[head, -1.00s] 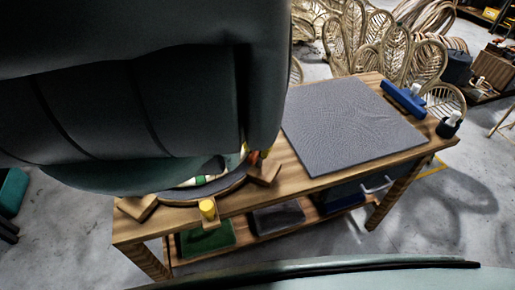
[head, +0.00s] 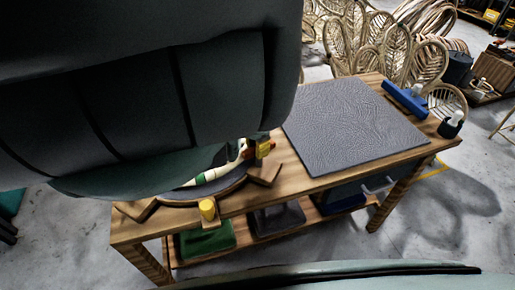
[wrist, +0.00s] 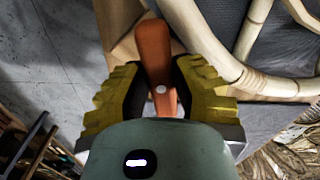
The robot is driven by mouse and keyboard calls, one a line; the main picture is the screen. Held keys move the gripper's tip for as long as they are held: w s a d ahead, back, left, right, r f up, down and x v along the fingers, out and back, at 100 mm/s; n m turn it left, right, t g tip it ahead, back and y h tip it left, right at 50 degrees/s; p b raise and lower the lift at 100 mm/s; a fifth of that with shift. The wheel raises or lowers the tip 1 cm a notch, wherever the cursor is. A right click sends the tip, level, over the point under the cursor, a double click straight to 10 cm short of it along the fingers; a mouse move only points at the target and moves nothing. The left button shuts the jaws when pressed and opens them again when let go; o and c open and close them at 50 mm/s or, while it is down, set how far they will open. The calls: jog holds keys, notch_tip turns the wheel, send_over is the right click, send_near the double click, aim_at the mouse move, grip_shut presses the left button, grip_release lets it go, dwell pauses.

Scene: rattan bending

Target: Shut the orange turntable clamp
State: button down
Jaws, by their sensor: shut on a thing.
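The orange turntable clamp (wrist: 154,50) shows in the wrist view as an orange lever with a pale round pin. My gripper (wrist: 160,82), with ridged yellow fingers, is closed around the lever, one finger on each side. In the head view my gripper (head: 264,147) shows only in part at the right edge of the turntable (head: 228,188). The clamp's lower end is hidden by my gripper in the wrist view.
Pale rattan poles (wrist: 258,80) curve close beside my gripper on the right. A yellow knob (head: 207,209) stands at the table's front edge. A grey mat (head: 350,125) covers the table's right part, with a blue tool (head: 404,99) and a dark bottle (head: 451,125) beyond it.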

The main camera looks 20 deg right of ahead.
jog(key=m, duration=0.2)
jog(key=m+b, duration=0.1)
jog(key=m, duration=0.2)
jog(key=shift+w+f+m+b, duration=0.1)
jog(key=shift+w+m+b, duration=0.1)
jog(key=shift+m+b, duration=0.1)
jog(key=m+b, duration=0.1)
jog(key=m, duration=0.4)
jog(key=shift+w+m+b, duration=0.1)
jog(key=shift+m+b, duration=0.2)
jog(key=c, duration=0.7)
grip_release()
jog(key=shift+c, duration=0.2)
notch_tip(320, 180, up, 7)
jog(key=shift+f, duration=0.15)
jog(key=shift+r, duration=0.5)
